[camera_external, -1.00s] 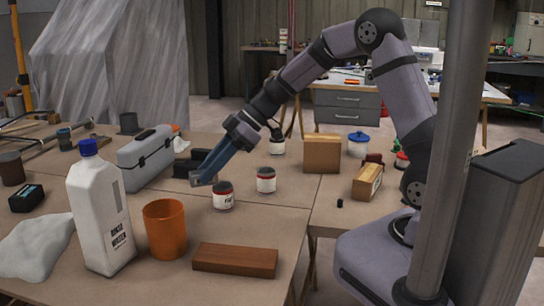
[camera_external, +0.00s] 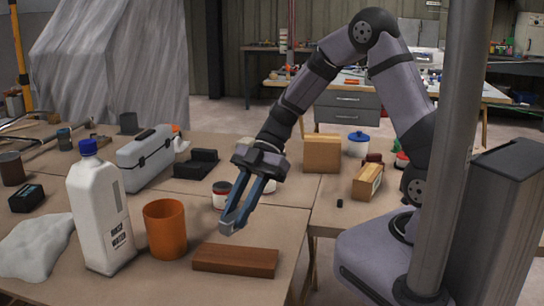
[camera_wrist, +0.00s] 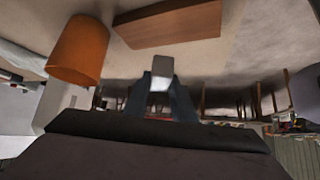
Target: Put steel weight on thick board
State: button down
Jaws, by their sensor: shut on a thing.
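The thick board (camera_external: 235,260) is a reddish-brown wooden slab lying flat near the front edge of the bench. It also shows at the top of the wrist view (camera_wrist: 170,24). My gripper (camera_external: 232,226) is shut on the steel weight, a small pale-grey block (camera_wrist: 160,74) between the fingertips in the wrist view. In the external view the weight is too small and covered by the fingers to make out clearly. My gripper tilts downward and appears just behind the board, above the bench; the exact gap cannot be told.
An orange cup (camera_external: 166,230) stands left of the board, with a white bottle (camera_external: 101,215) beyond it. A small paint can (camera_external: 221,192) is just behind my gripper, with another partly hidden. The bench is clear right of the board.

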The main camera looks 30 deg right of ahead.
jog(key=shift+f+p, duration=0.55)
jog(key=shift+f, duration=2.95)
jog(key=shift+f, duration=0.15)
jog(key=c, duration=1.5)
grip_release()
jog(key=b+v, duration=0.2)
jog(key=v, duration=1)
jog(key=shift+d+b, duration=0.1)
jog(key=shift+b, duration=0.3)
